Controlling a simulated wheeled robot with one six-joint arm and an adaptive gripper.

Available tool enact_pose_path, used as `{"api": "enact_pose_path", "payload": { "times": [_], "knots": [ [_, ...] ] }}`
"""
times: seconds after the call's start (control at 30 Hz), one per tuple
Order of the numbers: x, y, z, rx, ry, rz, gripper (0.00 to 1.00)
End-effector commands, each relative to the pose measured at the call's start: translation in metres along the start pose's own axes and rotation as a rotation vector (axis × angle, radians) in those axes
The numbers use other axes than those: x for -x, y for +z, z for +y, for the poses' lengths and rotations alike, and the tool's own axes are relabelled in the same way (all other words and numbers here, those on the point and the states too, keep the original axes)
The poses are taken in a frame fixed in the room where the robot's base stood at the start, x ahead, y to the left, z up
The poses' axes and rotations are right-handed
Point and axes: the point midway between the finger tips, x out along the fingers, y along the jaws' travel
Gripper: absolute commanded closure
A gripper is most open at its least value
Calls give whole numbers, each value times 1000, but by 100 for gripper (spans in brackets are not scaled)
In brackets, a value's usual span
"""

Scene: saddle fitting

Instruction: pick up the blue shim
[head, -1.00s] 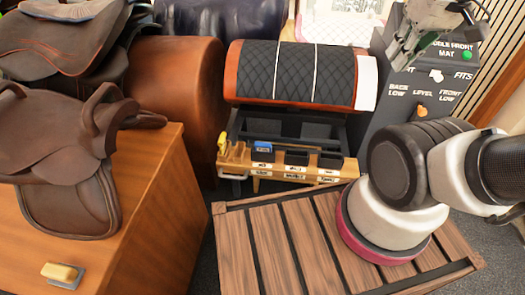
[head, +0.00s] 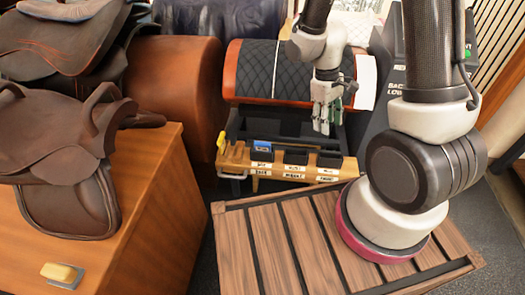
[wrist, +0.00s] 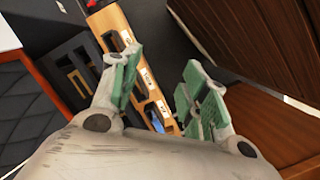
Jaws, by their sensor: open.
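The blue shim (head: 262,146) sits in the left slot of the wooden rack (head: 236,155), in front of the padded saddle stand. In the wrist view a small patch of the blue shim (wrist: 176,127) shows low between the fingers, mostly hidden. My gripper (head: 322,122) is open and empty, pointing down above the right part of the rack. It is right of the shim and apart from it. In the wrist view my gripper (wrist: 160,90) has its two green-padded fingers spread, with the rack and its labels behind them.
The rack has black slots with white labels (head: 328,171). The padded stand (head: 280,75) is close behind. A slatted wooden platform (head: 270,240) lies in front. A brown saddle (head: 70,165) rests on a wooden cabinet (head: 150,220) at left. A grey control panel (head: 388,85) stands at right.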

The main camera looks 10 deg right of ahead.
Motion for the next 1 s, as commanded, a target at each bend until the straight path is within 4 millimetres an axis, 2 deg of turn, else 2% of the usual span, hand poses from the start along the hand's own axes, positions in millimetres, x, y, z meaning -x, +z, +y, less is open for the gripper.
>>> {"api": "enact_pose_path", "payload": {
  "times": [0.03, 0.1, 0.2, 0.33, 0.4, 0.5, 0.6, 0.77, 1.0],
  "knots": [
    [-27, -14, -4, 63, -2, -5, 55],
    [-58, -35, -8, 152, -2, 20, 55],
    [-98, -63, -18, 276, -8, 76, 55],
    [-140, -107, -35, 446, -16, 208, 55],
    [-146, -134, -42, 524, -10, 311, 55],
    [-130, -174, -49, 613, 19, 468, 55],
    [-116, -198, -55, 678, 42, 580, 55],
    [-109, -216, -60, 727, 66, 660, 55],
    [-132, -232, -66, 732, 68, 657, 55]
  ]
}}
